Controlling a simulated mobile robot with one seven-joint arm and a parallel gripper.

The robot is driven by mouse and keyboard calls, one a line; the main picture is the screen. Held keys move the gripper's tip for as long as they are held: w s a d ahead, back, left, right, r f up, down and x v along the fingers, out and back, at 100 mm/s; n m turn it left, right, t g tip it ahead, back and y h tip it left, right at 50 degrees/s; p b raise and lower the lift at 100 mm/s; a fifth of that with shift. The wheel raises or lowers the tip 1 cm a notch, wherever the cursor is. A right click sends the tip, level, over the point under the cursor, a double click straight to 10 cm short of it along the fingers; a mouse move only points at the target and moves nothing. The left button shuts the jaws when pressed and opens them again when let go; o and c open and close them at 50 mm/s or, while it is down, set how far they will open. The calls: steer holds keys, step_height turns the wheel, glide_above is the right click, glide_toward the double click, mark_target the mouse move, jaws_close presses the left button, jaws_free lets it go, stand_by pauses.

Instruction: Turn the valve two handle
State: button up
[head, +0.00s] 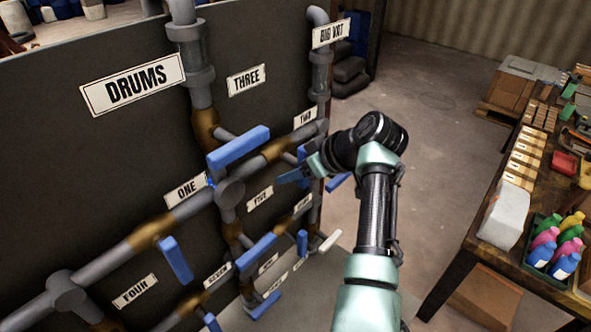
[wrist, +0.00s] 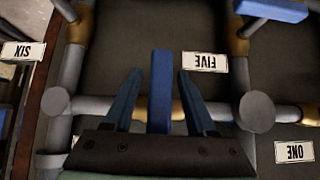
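The label TWO (head: 305,117) is on the dark panel near its right end, above a grey and brown pipe. In the wrist view, which is upside down, a blue bar handle (wrist: 160,85) stands across the pipe between two round grey hubs; by the labels around it, it is valve two's handle. My gripper (head: 300,172) is at this pipe. Its fingers (wrist: 157,78) are open on either side of the handle, with a gap on each side. In the head view my wrist and fingers hide most of this handle.
The label FIVE (wrist: 205,62) and another blue handle (wrist: 270,10) are close by. A workbench (head: 465,243) with bottles stands at the right; floor lies between.

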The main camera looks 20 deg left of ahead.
steer(key=b+v, duration=0.4)
steer(key=v, duration=0.9)
steer(key=w+d+r+m+t+h, duration=0.1)
steer(key=d+r+m+t, duration=0.1)
steer(key=r+m+t, duration=0.4)
steer(key=d+r+m+t+h, duration=0.1)
steer(key=d+r+t+h, duration=0.1)
steer(key=r+t, duration=0.75)
steer(key=s+d+r+m+t+h, duration=0.2)
steer(key=s+d+r+m+t, duration=0.1)
steer(key=s+r, duration=0.5)
steer(key=s+d+r+m+t+h, duration=0.3)
steer(key=s+r, duration=0.5)
steer(key=s, duration=0.3)
steer(key=m+t, duration=0.1)
steer(key=t, duration=0.1)
steer(key=shift+s+d+r+t+h, duration=0.2)
steer(key=shift+d+r+t+h, duration=0.1)
steer(key=shift+d+t, duration=0.1)
